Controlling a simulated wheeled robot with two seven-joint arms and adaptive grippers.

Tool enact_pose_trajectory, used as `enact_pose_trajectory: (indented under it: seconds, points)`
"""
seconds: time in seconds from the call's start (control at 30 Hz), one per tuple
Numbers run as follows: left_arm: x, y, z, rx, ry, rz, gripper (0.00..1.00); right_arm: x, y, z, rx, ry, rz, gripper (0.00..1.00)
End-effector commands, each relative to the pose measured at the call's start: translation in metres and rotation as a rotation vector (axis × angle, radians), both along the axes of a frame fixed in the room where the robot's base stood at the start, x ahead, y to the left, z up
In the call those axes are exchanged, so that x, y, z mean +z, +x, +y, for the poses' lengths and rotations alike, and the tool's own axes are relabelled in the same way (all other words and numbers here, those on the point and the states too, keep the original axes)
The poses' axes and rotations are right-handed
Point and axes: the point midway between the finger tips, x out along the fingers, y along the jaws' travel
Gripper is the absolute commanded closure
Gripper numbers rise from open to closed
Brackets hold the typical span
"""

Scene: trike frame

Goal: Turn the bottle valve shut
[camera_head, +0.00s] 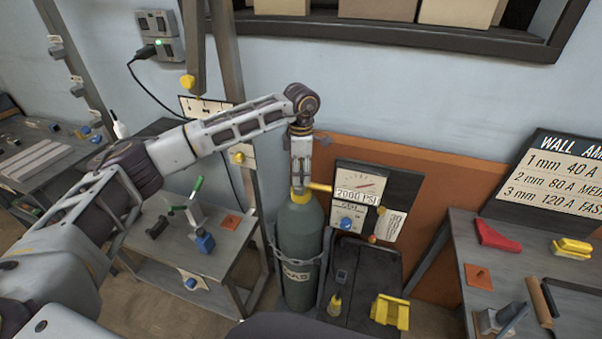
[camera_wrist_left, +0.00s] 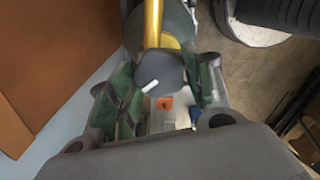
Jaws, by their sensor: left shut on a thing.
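The grey-green gas bottle (camera_head: 299,232) stands upright beside the gauge panel, held in a metal bracket. My left arm reaches over it from the left and my left gripper (camera_head: 300,184) points down onto its top, hiding the valve in the head view. In the left wrist view the valve's dark round knob (camera_wrist_left: 160,70) carries a white mark and sits between the green-padded fingers of my left gripper (camera_wrist_left: 163,88), which is shut on it. A yellow pipe (camera_wrist_left: 153,22) runs out beside the knob. My right gripper is not in view.
A gauge panel (camera_head: 358,195) reading 2000 PSI stands just right of the bottle, above a dark welder unit (camera_head: 362,275) with a yellow part (camera_head: 391,311). A grey workbench (camera_head: 225,248) with tools is at left. Another bench (camera_head: 460,240) stands at right.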

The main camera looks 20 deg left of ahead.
Motion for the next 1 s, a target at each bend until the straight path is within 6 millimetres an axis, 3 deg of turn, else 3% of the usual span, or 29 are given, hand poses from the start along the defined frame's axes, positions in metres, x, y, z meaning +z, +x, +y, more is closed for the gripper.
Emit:
enact_pose_trajectory:
  seconds: [0.4, 1.0]
  points:
    - [0.001, 0.001, 0.000, -0.335, -0.001, -0.004, 0.74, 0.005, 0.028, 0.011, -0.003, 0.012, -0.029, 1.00]
    - [0.002, 0.001, 0.000, -0.721, 0.000, -0.006, 0.74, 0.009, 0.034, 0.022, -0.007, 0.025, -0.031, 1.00]
